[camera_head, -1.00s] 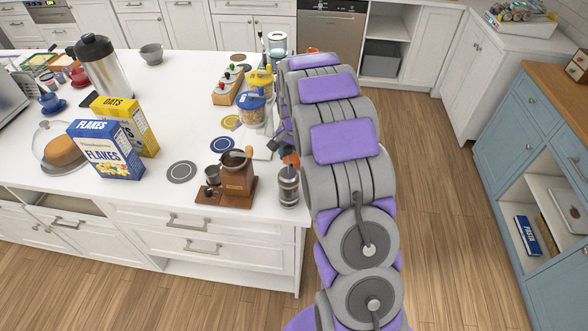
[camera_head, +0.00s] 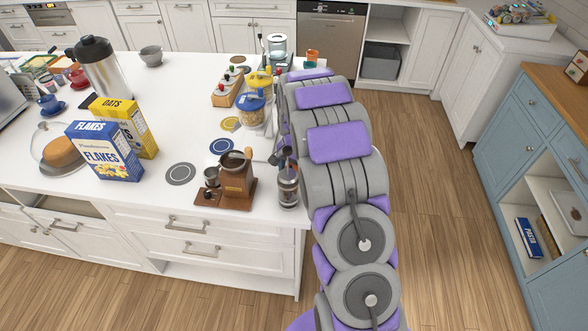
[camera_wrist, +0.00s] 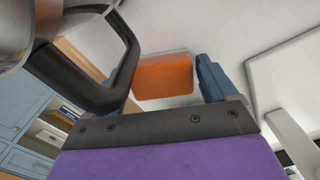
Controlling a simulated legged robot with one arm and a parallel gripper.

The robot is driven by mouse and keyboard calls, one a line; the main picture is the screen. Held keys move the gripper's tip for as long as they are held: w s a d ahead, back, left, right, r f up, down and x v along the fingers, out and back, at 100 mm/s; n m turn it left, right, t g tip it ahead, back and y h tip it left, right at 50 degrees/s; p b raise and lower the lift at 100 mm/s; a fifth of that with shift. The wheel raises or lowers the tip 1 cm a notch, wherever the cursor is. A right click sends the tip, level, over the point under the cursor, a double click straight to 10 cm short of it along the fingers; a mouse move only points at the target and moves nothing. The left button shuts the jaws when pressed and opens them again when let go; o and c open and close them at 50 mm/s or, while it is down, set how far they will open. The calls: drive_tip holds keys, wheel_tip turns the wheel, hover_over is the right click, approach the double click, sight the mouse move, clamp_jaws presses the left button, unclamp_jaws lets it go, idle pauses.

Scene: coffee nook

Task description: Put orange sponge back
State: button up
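The orange sponge (camera_wrist: 165,78) is in the middle of the wrist view, between the two blue-grey fingers of my gripper (camera_wrist: 167,80). It has a thin greyish strip along its upper edge. Its sides lie very close to both fingers; whether they touch or press it is unclear. In the head view my gripper (camera_head: 280,158) is at the right edge of the white island, partly behind my arm, beside the glass-and-metal press (camera_head: 288,188). The sponge does not show clearly in that view.
A black handle (camera_wrist: 122,65) on a metal body crowds the upper left of the wrist view. The wooden grinder (camera_head: 238,182) stands left of the press. Yellow- and blue-lidded jars (camera_head: 250,108) stand behind. An orange cup (camera_head: 312,57) is at the far corner. Floor right of the island is clear.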

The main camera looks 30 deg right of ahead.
drive_tip(key=shift+o, duration=0.9)
wheel_tip(320, 180, up, 12)
drive_tip(key=p, duration=0.2)
drive_tip(key=s+a+r+n, duration=0.4)
drive_tip(key=s+a+r, duration=0.4)
drive_tip(key=s, duration=0.4)
drive_tip(key=s+a+n+g, duration=0.1)
drive_tip(key=s+a+n, duration=0.2)
drive_tip(key=s, duration=1.1)
drive_tip(key=s+a+r+n, duration=0.1)
drive_tip(key=s+a+n, duration=0.3)
drive_tip(key=s, duration=1)
drive_tip(key=shift+a+g, duration=0.4)
drive_tip(key=shift+a, duration=0.25)
drive_tip(key=shift+w+r, duration=0.1)
drive_tip(key=shift+c, duration=0.3)
